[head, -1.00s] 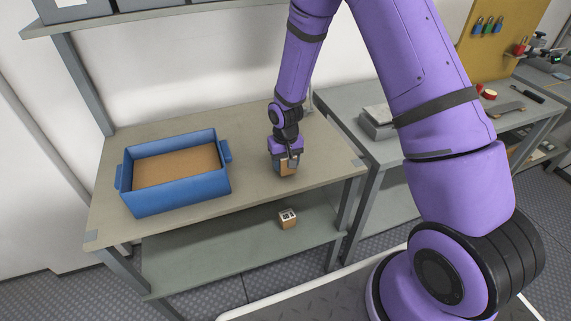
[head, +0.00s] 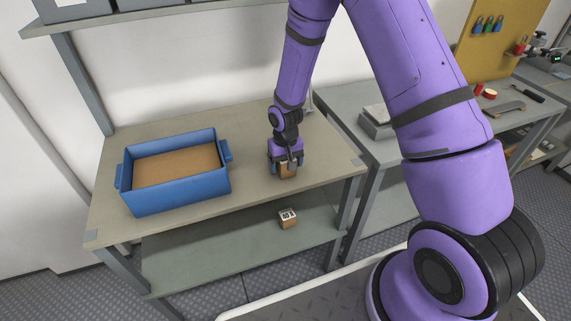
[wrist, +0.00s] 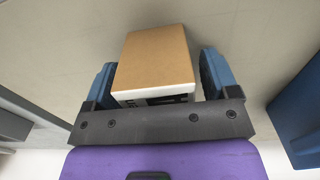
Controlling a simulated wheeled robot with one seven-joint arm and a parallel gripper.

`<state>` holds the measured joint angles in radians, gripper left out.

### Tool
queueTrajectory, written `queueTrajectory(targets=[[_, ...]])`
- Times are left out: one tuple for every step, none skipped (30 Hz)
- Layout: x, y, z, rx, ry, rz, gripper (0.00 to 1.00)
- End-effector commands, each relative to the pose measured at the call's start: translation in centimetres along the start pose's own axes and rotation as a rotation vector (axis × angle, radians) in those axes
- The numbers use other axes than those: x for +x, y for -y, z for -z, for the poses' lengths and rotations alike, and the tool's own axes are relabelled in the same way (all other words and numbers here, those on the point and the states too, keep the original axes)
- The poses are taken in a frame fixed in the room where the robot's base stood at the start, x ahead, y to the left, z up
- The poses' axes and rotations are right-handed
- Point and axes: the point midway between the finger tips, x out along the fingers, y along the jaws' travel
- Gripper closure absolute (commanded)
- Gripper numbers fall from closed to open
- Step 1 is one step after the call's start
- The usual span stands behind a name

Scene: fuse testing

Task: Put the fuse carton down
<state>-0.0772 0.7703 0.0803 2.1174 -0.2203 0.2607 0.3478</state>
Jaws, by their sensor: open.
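The fuse carton (head: 288,171) is a small brown box standing on the table top (head: 250,190), right of the blue bin. In the wrist view the carton (wrist: 157,60) shows a brown face and a white edge with dark print. My gripper (head: 285,168) is around the carton from above. In the wrist view its blue fingers stand open on either side, with a small gap visible at the right finger. The carton's underside is hidden.
A blue bin (head: 180,195) with a brown inside stands at the table's left. A second small carton (head: 288,218) sits on the lower shelf (head: 220,245). The table between bin and gripper is clear.

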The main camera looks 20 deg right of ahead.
Motion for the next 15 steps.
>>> queueTrajectory(targets=[[-0.6,0.0,0.1,0.000,-0.003,0.001,0.19],[-0.9,0.0,0.1,0.000,-0.003,0.001,0.19],[-1.5,0.0,0.1,0.000,-0.004,0.001,0.19],[-2.0,0.0,0.1,0.000,-0.004,0.001,0.19],[-2.5,0.0,0.1,0.001,-0.004,0.001,0.19],[-3.3,0.0,0.1,0.001,-0.005,0.001,0.19],[-3.9,0.0,0.1,0.002,-0.005,0.001,0.19],[-4.5,-0.1,0.1,0.002,-0.005,0.001,0.19],[-5.3,-0.1,0.1,0.002,-0.006,0.001,0.19],[-5.8,-0.1,0.1,0.002,-0.005,0.000,0.19],[-6.4,0.0,0.1,0.001,-0.005,0.001,0.19],[-7.2,0.0,0.1,0.001,-0.005,0.001,0.19],[-7.7,0.0,0.1,0.001,-0.004,0.001,0.19],[-8.2,0.0,0.1,0.000,-0.005,0.001,0.19],[-8.8,0.0,0.1,0.000,-0.004,0.001,0.19]])
